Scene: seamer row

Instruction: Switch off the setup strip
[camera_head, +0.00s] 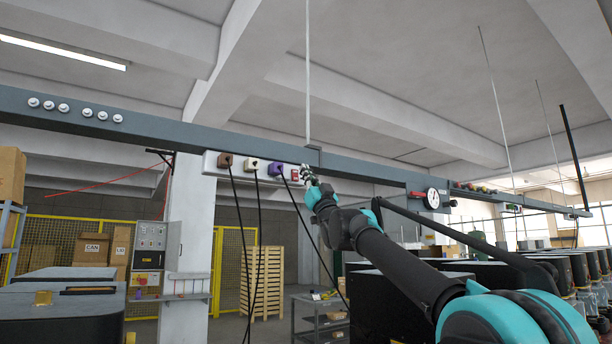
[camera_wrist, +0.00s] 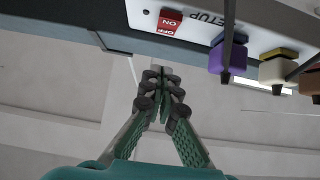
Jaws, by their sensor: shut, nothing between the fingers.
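The setup strip (camera_head: 212,166) is a white power strip on the grey overhead beam. In the wrist view its white face (camera_wrist: 197,28) carries the word SETUP, upside down. Its red rocker switch (camera_wrist: 170,20) is marked ON and OFF; which side is pressed I cannot tell. The switch also shows in the head view (camera_head: 294,175), just left of my gripper. A purple plug (camera_wrist: 228,57), a cream plug (camera_wrist: 277,68) and a brown plug (camera_head: 225,160) sit in the strip. My gripper (camera_wrist: 163,72) is shut and empty, its fingertips pointing toward the strip, seemingly apart from the switch.
Black cords (camera_head: 238,230) hang from the plugs, close left of my arm. The grey beam (camera_head: 150,127) runs across the view, with a round dial (camera_head: 433,198) and coloured buttons (camera_head: 474,187) farther right. A grey cart (camera_head: 318,315) stands below.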

